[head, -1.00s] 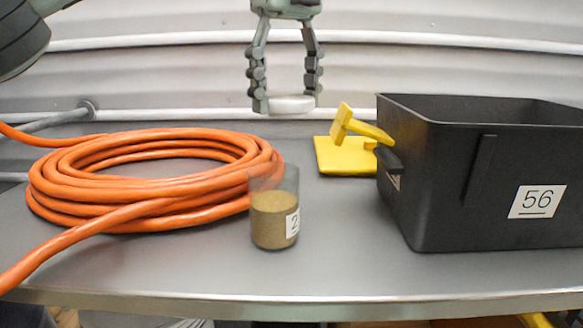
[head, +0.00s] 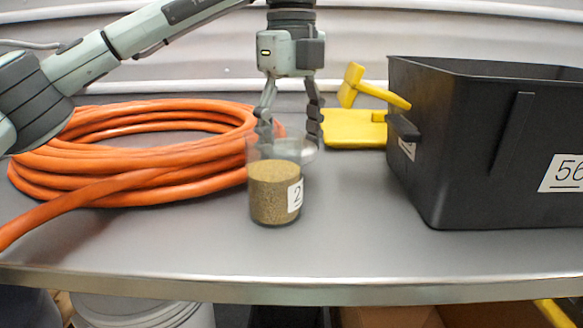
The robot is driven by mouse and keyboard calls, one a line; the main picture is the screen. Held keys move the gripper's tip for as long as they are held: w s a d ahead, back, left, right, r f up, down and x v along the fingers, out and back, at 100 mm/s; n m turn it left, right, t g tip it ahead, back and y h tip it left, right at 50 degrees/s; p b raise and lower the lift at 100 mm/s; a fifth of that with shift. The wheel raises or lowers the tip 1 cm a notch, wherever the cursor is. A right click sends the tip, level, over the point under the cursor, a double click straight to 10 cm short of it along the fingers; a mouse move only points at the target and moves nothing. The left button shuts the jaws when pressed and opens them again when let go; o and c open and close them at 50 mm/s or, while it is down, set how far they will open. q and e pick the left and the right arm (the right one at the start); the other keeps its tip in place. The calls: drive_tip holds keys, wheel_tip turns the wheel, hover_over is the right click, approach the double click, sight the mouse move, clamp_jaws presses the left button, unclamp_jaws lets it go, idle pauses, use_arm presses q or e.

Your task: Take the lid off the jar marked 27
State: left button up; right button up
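The jar (head: 274,196) is a clear cylinder of brown grainy material, upright on the metal table in the head view. Its white label shows a 2; the rest curves out of sight. Its top is open. My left gripper (head: 289,140) points down just behind the jar's rim, its fingers either side of the pale round lid (head: 306,153). The lid is low, near the table behind the jar, and partly seen through the glass. I cannot tell whether it touches the table. My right gripper is out of view.
A coiled orange hose (head: 130,185) fills the left of the table (head: 380,255). A black bin (head: 470,160) marked 56 stands at the right. A yellow scoop-like tool (head: 352,128) lies behind, beside the bin. The table front is clear.

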use_arm(q)
drive_tip(key=shift+f, duration=2)
drive_tip(key=shift+f, duration=0.1)
drive_tip(key=o, duration=1)
